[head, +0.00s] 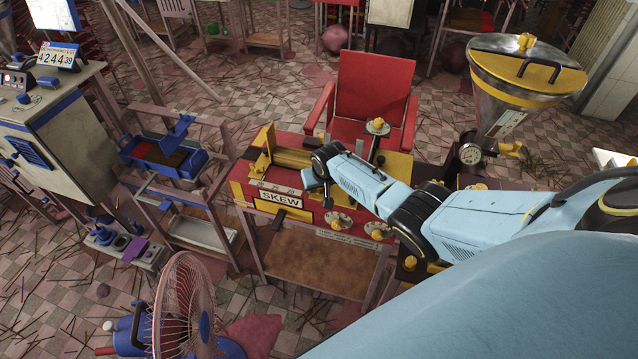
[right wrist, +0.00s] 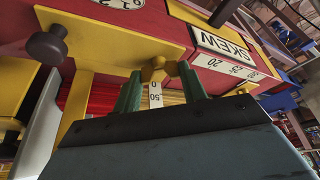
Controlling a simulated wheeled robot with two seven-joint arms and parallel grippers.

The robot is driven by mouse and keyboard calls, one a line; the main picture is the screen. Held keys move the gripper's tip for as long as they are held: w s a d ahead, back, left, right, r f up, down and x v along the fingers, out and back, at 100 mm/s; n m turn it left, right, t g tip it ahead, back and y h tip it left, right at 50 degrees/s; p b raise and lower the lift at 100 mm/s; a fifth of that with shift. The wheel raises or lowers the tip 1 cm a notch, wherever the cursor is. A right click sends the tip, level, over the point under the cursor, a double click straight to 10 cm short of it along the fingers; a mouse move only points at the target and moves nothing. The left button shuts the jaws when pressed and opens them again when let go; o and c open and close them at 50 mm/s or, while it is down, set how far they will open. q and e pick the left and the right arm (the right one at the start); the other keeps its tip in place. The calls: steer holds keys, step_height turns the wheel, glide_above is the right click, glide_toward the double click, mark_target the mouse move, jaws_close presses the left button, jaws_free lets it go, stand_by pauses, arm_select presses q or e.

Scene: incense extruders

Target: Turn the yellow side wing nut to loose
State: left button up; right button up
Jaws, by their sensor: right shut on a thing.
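The yellow side wing nut (right wrist: 153,70) is on the side of the red and yellow SKEW machine (head: 238,188), in the right wrist view. My right gripper (right wrist: 162,78) has its two green fingers on either side of the nut and is shut on it. In the head view, my right arm reaches across the machine top, and the wing nut and fingertips cannot be made out. A white scale strip (right wrist: 155,97) marked 0 and 50 shows between the fingers. My left gripper is not in view.
A dark round knob (right wrist: 47,46) sticks out left of my fingers in the wrist view. A steel hopper (head: 515,95) stands at the right, a red chair (head: 372,85) behind the machine, and a pink fan (head: 182,305) at the front left.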

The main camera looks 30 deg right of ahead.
steer(key=n+y, duration=0.1)
steer(key=n, duration=0.1)
steer(key=shift+d+n+b, duration=0.1)
steer(key=shift+n+b, duration=0.2)
steer(key=shift+n, duration=0.1)
steer(key=shift+n+y+b, duration=0.9)
steer(key=shift+n+b, duration=0.15)
steer(key=shift+n, duration=0.95)
steer(key=o, duration=1)
steer(key=shift+d, duration=0.1)
steer(key=shift+p+v, duration=1.3)
steer(key=shift+v, duration=5.4)
